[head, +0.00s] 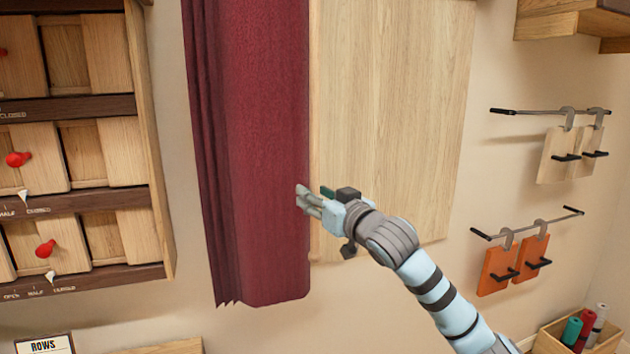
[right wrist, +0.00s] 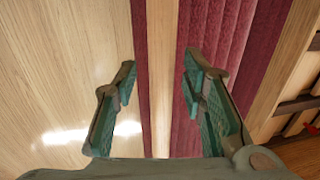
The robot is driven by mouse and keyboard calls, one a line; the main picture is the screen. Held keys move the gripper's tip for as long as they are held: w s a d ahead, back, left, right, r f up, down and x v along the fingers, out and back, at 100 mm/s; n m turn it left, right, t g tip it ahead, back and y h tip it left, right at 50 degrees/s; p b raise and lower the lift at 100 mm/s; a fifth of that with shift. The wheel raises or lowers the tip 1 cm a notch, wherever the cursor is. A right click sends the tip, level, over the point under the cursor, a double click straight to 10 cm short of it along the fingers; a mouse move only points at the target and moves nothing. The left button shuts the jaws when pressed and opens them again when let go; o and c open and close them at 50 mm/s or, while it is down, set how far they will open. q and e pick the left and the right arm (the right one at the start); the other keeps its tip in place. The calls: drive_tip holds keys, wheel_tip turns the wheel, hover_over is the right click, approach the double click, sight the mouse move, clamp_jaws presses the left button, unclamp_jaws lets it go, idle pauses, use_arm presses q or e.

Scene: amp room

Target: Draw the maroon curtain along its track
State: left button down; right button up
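The maroon curtain (head: 260,150) hangs in folds at the left of a pale wooden panel (head: 390,110), covering part of the wall. Its track is out of view above. My right gripper (head: 302,200) is at the curtain's right edge, its fingertips overlapping that edge in the head view. In the right wrist view the gripper (right wrist: 157,85) is open, its two green-padded fingers apart. Between and beyond them show maroon cloth (right wrist: 225,30) and a narrow pale wooden strip (right wrist: 162,80). I see nothing held between the fingers; whether they touch the cloth I cannot tell. My left gripper is out of view.
A wooden rack with sliding panels and red knobs (head: 18,159) stands left of the curtain. At right, wall rails carry pale tags (head: 553,155) and orange tags (head: 496,270). A box of coloured rolls (head: 550,343) is at lower right.

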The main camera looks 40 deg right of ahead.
drive_tip(key=shift+w, duration=0.3)
drive_tip(key=shift+c, duration=0.3)
clamp_jaws()
